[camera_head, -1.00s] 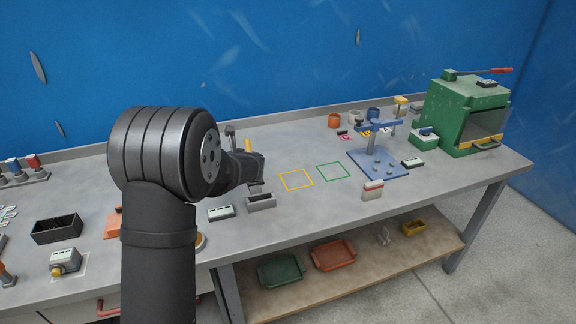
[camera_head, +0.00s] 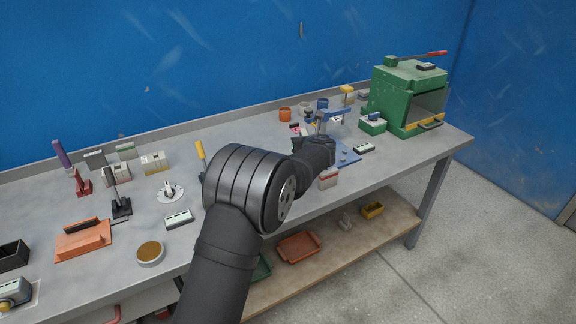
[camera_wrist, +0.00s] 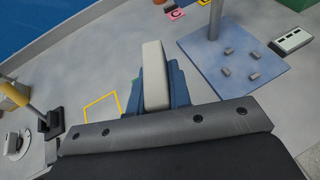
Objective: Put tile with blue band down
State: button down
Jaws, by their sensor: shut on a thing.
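My gripper (camera_wrist: 158,94) is shut on a pale tile (camera_wrist: 155,72), seen nearly edge-on between the dark blue fingers in the wrist view. Its blue band cannot be made out. In the head view my gripper (camera_head: 316,152) is by the blue stand, and my own wrist hides the fingertips and tile. A yellow square outline (camera_wrist: 88,112) on the bench shows left of the held tile in the wrist view. I cannot tell how high the tile is above the bench.
The blue stand's base plate (camera_wrist: 236,78) with several small pegs is right of the gripper. A white block with a red band (camera_head: 328,180) stands near the bench's front edge. A grey-white box (camera_wrist: 291,40) lies beyond the plate.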

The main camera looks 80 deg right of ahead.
jog(key=shift+m+g, duration=0.4)
jog(key=w+d+f, duration=0.5)
jog(key=w+f, duration=0.1)
jog(key=w, duration=0.1)
jog(key=shift+d+f, duration=0.35)
jog(key=shift+d, duration=0.05)
jog(key=shift+w+f, duration=0.1)
jog(key=shift+f, duration=0.15)
jog(key=shift+f+h, duration=0.3)
jog(key=shift+f, duration=1.5)
jog(key=shift+f, duration=0.2)
jog(key=c, duration=1.3)
grip_release()
